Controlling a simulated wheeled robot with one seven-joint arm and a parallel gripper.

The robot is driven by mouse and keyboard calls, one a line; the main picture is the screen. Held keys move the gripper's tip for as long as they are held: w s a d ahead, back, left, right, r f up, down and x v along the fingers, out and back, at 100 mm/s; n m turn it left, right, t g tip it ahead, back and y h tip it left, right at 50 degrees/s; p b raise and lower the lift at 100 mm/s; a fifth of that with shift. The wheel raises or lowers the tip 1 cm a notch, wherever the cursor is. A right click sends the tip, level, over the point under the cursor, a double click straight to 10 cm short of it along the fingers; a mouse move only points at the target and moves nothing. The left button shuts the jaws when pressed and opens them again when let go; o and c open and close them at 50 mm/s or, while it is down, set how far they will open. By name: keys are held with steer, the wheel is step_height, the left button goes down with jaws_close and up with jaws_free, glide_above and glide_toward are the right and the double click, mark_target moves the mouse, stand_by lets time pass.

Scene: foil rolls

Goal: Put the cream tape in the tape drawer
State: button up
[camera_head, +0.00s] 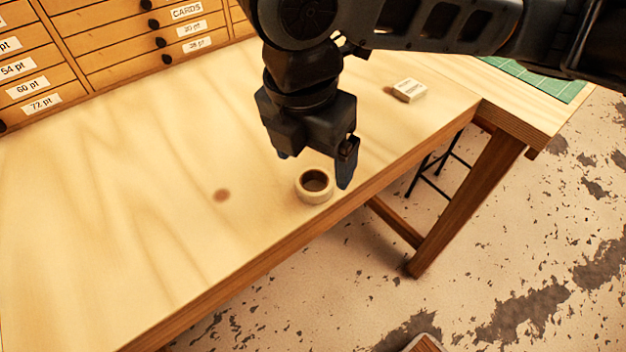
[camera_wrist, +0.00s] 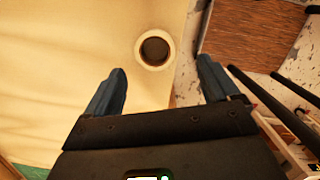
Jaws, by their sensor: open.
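The cream tape (camera_head: 303,193) is a small ring lying flat on the wooden table (camera_head: 110,220), close to its front edge. My gripper (camera_head: 314,170) is open above the table, just behind and above the tape, pointing down. In the wrist view the cream tape (camera_wrist: 141,57) lies ahead of the gap between my two open fingers (camera_wrist: 160,85), a little beyond the fingertips and nothing is between them. A bank of wooden drawers (camera_head: 115,45) stands along the back left. Labels read CARDS and several point sizes; no tape label shows.
A small white box (camera_head: 410,90) lies on the table at the right, with a brownish thing beside it. A green mat (camera_head: 540,80) lies at the far right. The table's left and middle are clear. A dark stool (camera_head: 435,170) stands below the table.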

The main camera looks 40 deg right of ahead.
mark_target(315, 188)
steer(key=f, duration=0.4)
steer(key=w+d+f, duration=0.1)
steer(key=shift+f, duration=0.4)
steer(key=c, duration=1.2)
steer(key=shift+r, duration=0.1)
steer(key=shift+c, duration=0.2)
